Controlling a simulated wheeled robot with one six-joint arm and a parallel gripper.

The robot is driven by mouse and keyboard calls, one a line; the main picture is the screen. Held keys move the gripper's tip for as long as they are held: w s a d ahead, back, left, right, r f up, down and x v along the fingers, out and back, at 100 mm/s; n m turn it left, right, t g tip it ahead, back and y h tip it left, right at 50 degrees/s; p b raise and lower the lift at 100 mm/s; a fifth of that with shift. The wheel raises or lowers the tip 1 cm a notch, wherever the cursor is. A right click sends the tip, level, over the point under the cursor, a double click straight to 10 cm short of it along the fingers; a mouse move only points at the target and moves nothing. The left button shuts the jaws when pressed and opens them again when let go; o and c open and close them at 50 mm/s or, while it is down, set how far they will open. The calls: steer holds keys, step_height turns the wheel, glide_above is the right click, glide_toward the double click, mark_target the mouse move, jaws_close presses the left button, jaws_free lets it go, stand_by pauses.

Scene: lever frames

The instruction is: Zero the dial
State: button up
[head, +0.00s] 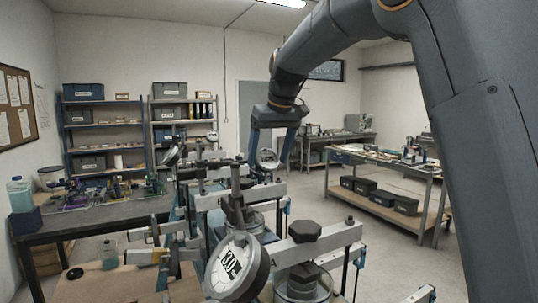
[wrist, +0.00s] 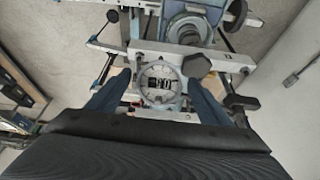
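My gripper (head: 267,161) is open, with its two blue fingers pointing down. In the head view a round dial (head: 267,159) shows between the fingertips. In the wrist view a round dial (wrist: 160,86) with a dark digital readout lies between the fingertips (wrist: 159,80), with a gap on each side. Its readout appears upside down and I cannot read it surely. A larger dial (head: 237,267) stands tilted in the near foreground of the head view, its readout looking like 30. Smaller dials (head: 172,156) and (head: 212,135) show farther back. Which dial the task means is not shown.
Grey lever frames with dark knobs (head: 305,231) crowd the middle. A dark-topped bench (head: 95,222) with bottles and small parts is at left. Shelves (head: 90,125) stand at the back. A workbench (head: 385,162) with bins below is at right. Open floor (head: 385,255) lies before it.

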steer(key=c, duration=1)
steer(key=n+h+b, duration=0.1)
steer(key=n, duration=0.1)
steer(key=shift+a+n+t+b, duration=0.15)
steer(key=shift+n+t+b, duration=0.15)
steer(key=shift+n+b, duration=0.1)
steer(key=shift+n+h, duration=0.3)
steer(key=shift+n, duration=0.3)
steer(key=o, duration=1)
steer(key=shift+o, duration=0.2)
steer(key=b+v, duration=0.3)
steer(key=v, duration=0.5)
steer(key=shift+f, duration=0.1)
